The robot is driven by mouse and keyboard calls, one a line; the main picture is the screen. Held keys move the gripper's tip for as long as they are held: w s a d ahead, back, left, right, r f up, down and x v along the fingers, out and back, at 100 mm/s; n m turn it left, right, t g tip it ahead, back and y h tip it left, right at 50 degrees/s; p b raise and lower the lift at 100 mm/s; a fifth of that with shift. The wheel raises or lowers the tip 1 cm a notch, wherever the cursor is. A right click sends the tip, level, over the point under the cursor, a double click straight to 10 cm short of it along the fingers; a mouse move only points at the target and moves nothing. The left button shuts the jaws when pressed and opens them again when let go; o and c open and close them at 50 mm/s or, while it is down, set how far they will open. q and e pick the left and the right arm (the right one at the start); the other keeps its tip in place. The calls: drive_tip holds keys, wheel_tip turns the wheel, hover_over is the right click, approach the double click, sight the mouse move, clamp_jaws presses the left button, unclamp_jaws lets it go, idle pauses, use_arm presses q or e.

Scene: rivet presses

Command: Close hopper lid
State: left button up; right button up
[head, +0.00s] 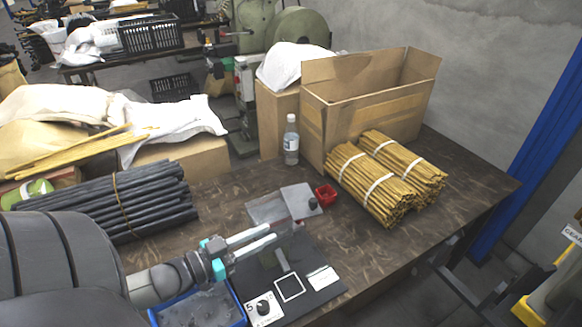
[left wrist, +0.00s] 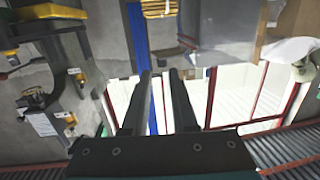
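A small press station with a black base plate (head: 318,265) sits on the dark wooden table. At its back is a flat, see-through and grey hopper piece (head: 268,208). A pale grey lid-like panel (head: 297,198) with a dark round knob (head: 312,204) stands beside it, tilted up; I cannot tell its exact hinge line. My left gripper (head: 272,233) is just in front of these, over the base plate. Its two pale fingers are apart with nothing between them. In the left wrist view the fingers (left wrist: 163,75) also show a gap. My right gripper is out of view.
A red tray (head: 326,194) and a clear bottle (head: 291,140) stand behind the station. Bundled yellow rods (head: 375,185) lie right, before an open cardboard box (head: 365,105). Black rods (head: 150,200) lie left. A blue bin (head: 205,308) and dial box (head: 264,308) are in front.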

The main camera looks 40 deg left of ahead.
use_arm(q)
drive_tip(key=f, duration=0.1)
drive_tip(key=w+d+f+n+g+y, duration=0.1)
drive_tip(key=w+d+f+g+y, duration=0.1)
drive_tip(key=f, duration=0.1)
drive_tip(key=shift+d+f, duration=0.1)
drive_tip(key=shift+d, duration=0.15)
clamp_jaws()
drive_tip(key=w+d+n+g+y+p, duration=0.2)
drive_tip(key=w+d+g+p, duration=0.2)
drive_tip(key=w+d+g, duration=0.35)
wheel_tip(320, 180, up, 7)
drive_tip(key=w+d+g+p, duration=0.1)
drive_tip(key=d+g+p, duration=0.1)
drive_tip(key=g+p, duration=0.1)
drive_tip(key=w+a+r+n+y+p, duration=0.1)
drive_tip(key=w+a+r, duration=0.2)
drive_tip(key=a+r, duration=0.15)
drive_tip(key=w+a+r+n+p, duration=0.1)
drive_tip(key=w+a+r+n, duration=0.1)
drive_tip(key=w+a+r, duration=0.3)
drive_tip(key=b, duration=0.2)
hover_over(301, 196)
drive_tip(key=w+d, duration=0.4)
wheel_tip(301, 196, down, 8)
drive_tip(key=shift+s+d+p, duration=0.15)
drive_tip(key=shift+s+p, duration=0.75)
drive_tip(key=shift+s, duration=1.1)
